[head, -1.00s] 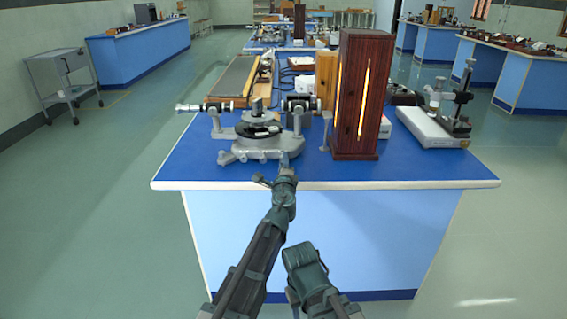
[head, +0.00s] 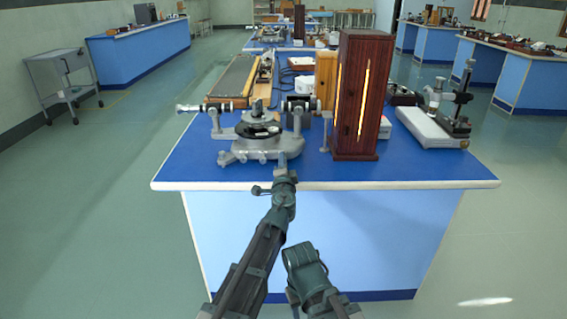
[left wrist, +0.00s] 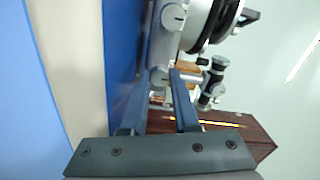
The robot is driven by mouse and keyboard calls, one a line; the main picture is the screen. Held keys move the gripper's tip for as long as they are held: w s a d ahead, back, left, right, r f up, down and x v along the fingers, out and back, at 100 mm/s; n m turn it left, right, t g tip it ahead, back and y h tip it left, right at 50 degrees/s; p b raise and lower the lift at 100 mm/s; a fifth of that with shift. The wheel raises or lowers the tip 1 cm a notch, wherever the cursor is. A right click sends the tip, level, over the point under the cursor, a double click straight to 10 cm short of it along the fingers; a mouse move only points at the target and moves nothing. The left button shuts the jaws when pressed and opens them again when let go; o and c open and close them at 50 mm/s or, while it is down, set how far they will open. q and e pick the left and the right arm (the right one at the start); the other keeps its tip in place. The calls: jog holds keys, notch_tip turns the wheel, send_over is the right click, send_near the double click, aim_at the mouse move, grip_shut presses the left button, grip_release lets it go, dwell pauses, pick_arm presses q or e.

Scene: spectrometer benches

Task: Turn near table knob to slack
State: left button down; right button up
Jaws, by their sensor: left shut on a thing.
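The grey spectrometer (head: 262,150) stands near the front left of the blue bench top, with its round black-and-white table (head: 258,129) in the middle. My left gripper (head: 283,161) reaches its base from the front. In the left wrist view the two fingers (left wrist: 160,84) are shut on a small grey knob (left wrist: 158,76) at the base edge. The fingers cover part of the knob, and no mark shows how far it is turned. Another knob (head: 226,158) sticks out at the base's left front.
A tall dark red lamp housing (head: 360,100) with a glowing slit stands right of the spectrometer. The telescope (head: 205,107) sticks out left. A microscope-like instrument (head: 430,125) is at the right. The bench's front edge (head: 400,185) is clear.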

pick_arm(q)
jog(key=shift+s, duration=0.1)
dwell(0.3)
jog(key=c, duration=0.7)
grip_release()
jog(key=shift+o, duration=0.2)
